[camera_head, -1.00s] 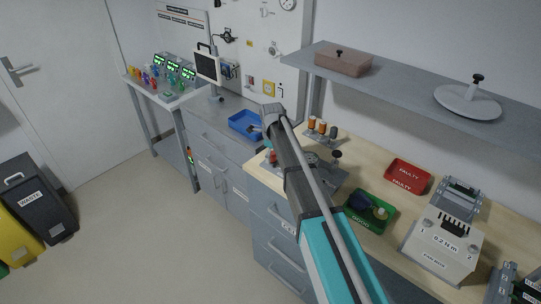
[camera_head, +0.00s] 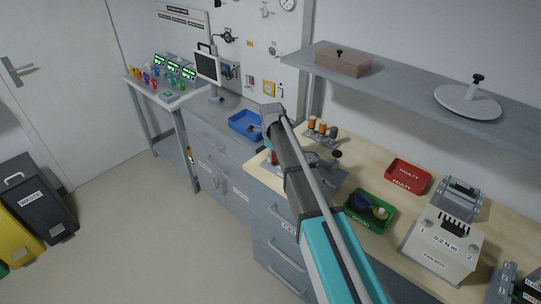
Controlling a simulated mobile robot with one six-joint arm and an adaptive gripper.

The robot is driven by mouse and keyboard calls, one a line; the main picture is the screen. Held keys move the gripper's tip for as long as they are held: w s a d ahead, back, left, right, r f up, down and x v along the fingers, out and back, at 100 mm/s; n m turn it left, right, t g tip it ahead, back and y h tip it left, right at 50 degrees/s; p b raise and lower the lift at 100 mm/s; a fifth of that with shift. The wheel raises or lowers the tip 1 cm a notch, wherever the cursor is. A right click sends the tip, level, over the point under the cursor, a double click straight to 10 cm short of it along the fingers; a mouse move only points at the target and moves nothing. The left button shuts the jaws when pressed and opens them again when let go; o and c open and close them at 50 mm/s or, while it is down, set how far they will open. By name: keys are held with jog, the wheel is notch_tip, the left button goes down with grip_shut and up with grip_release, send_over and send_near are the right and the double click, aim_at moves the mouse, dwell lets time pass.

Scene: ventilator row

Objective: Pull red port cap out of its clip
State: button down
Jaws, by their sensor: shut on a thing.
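My arm reaches up from the lower right to a grey joint, and its far end is hidden behind it. My gripper is not visible, so I cannot see what its jaws hold. A small red piece (camera_head: 273,157) shows at the bench's left edge, right beside my arm and partly covered by it. I cannot tell whether it is the red port cap. No clip can be made out clearly.
A blue tray (camera_head: 244,123) lies on the grey counter left of my arm. A rack with orange and dark cylinders (camera_head: 321,127), a green tray (camera_head: 370,229), a red tray (camera_head: 407,176) and a grey tester box (camera_head: 440,249) stand on the wooden bench. A shelf (camera_head: 410,85) overhangs it.

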jog(key=shift+w+r, duration=0.1)
jog(key=shift+r, duration=0.05)
dwell(0.3)
jog(key=shift+r+p, duration=1.4)
jog(key=shift+p, duration=0.15)
